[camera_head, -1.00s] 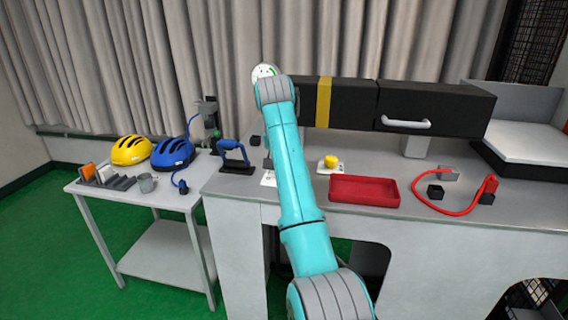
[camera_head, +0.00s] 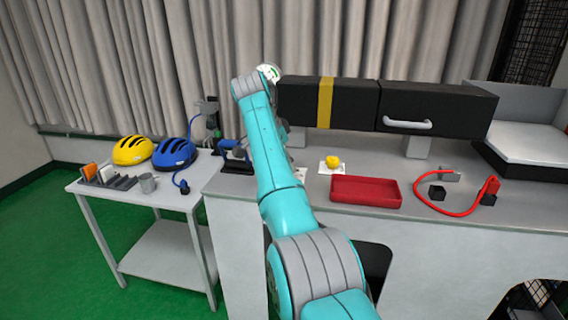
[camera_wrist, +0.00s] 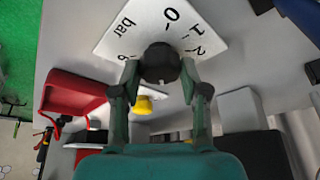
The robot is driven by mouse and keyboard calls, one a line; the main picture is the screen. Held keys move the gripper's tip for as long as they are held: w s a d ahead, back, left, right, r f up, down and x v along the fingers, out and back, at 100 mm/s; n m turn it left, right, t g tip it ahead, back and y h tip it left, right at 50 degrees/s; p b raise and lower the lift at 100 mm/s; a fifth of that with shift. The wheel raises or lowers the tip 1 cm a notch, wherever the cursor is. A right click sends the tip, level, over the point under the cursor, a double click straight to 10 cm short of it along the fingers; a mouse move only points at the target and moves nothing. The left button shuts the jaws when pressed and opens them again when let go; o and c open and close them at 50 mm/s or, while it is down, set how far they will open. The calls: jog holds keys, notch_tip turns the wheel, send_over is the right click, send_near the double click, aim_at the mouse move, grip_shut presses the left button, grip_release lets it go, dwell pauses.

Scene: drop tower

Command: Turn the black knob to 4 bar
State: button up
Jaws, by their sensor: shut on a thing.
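The black knob (camera_wrist: 161,61) is in the wrist view, in front of a white dial plate (camera_wrist: 120,42). The plate shows "bar" and the marks 0, 1, 2 and 6; its lower part is hidden by the knob and fingers. My gripper (camera_wrist: 159,71) has one finger on each side of the knob and is shut on it. I cannot make out a pointer on the knob. In the head view my arm hides the knob and gripper; only a bit of the white plate (camera_head: 300,173) shows beside the arm.
A yellow object (camera_head: 333,161) on a white plate and a red tray (camera_head: 365,191) are right of my arm. A blue-handled tool (camera_head: 233,150) stands left of it. A black box with a handle (camera_head: 437,108) overhangs the bench. A red hose (camera_head: 424,203) lies farther right.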

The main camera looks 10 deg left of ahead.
jog(key=shift+f+m, duration=0.15)
jog(key=shift+m, duration=0.15)
jog(key=o, duration=1.2)
jog(key=shift+c, duration=0.2)
jog(key=shift+r, duration=0.2)
jog(key=v, duration=1.1)
jog(key=shift+a+r, duration=0.25)
jog(key=shift+r, duration=0.05)
